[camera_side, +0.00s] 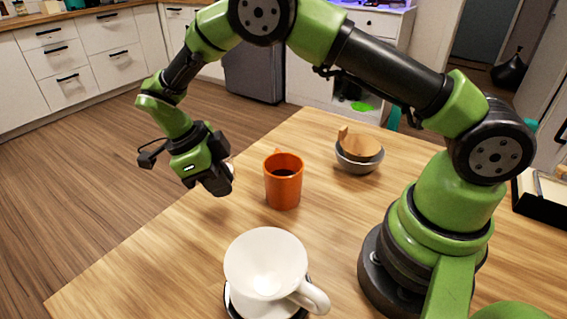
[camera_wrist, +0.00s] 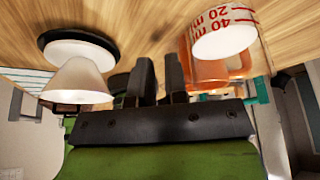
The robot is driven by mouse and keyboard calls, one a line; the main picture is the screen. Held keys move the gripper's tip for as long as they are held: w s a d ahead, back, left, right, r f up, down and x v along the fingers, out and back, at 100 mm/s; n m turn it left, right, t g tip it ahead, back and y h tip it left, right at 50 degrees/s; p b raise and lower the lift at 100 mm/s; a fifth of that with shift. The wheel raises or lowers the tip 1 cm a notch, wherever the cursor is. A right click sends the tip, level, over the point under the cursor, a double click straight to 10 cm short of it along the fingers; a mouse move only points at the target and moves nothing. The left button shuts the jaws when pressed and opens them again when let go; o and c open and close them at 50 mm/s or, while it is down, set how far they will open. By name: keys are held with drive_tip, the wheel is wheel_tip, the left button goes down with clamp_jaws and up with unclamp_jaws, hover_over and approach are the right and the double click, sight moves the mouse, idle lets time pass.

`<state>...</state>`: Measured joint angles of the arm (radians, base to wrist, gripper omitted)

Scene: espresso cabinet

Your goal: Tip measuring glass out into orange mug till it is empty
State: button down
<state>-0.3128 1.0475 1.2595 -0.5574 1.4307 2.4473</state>
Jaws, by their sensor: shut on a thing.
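The orange mug (camera_side: 283,187) stands upright on the wooden table, and its inside looks dark. It also shows in the wrist view (camera_wrist: 238,72), partly behind the measuring glass (camera_wrist: 222,20), which has red markings and a white area at one end. My gripper (camera_side: 222,184) is shut on the glass, just left of the mug in the side view. There only a small pale part of the glass (camera_side: 232,171) shows beside my gripper. The fingers (camera_wrist: 160,78) show in the wrist view, but their contact with the glass is not clear. I cannot tell the glass's exact tilt or what is left in it.
A white dripper (camera_side: 266,265) with a handle stands on a dark round base in front of the mug. It shows at left in the wrist view (camera_wrist: 76,82). A grey bowl (camera_side: 358,163) holding a wooden piece (camera_side: 357,145) is behind right. Bare table lies between them.

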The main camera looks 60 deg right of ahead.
drive_tip(key=shift+s+a+m, duration=0.3)
drive_tip(key=shift+a+m, duration=0.1)
drive_tip(key=shift+m, duration=0.1)
drive_tip(key=shift+s+d+y, duration=0.1)
drive_tip(key=shift+y, duration=0.2)
drive_tip(key=s+d+r+t+y, duration=0.2)
drive_tip(key=s+d+t+y, duration=0.2)
drive_tip(key=shift+r+t, duration=0.3)
drive_tip(key=shift+r, duration=0.1)
idle(0.3)
drive_tip(key=shift+s+d+r+y+p, duration=0.2)
drive_tip(key=shift+r+y+p, duration=0.15)
drive_tip(key=shift+r+y, duration=0.05)
drive_tip(key=shift+s+d+r+t+y, duration=0.1)
drive_tip(key=shift+s+t+y, duration=0.05)
drive_tip(key=shift+t+y, duration=0.2)
drive_tip(key=shift+s+d+r+t+y, duration=0.1)
drive_tip(key=shift+t+y, duration=0.15)
drive_tip(key=shift+t, duration=0.2)
idle(0.3)
drive_tip(key=shift+d+r+t+y+p, duration=0.1)
drive_tip(key=shift+r+t+y+p, duration=0.15)
drive_tip(key=shift+t+y+p, duration=0.45)
idle(0.4)
drive_tip(key=shift+s+d+f+n+t+y, duration=0.15)
drive_tip(key=shift+f+n+t+y, duration=0.15)
drive_tip(key=shift+f+t+y, duration=0.3)
idle(0.7)
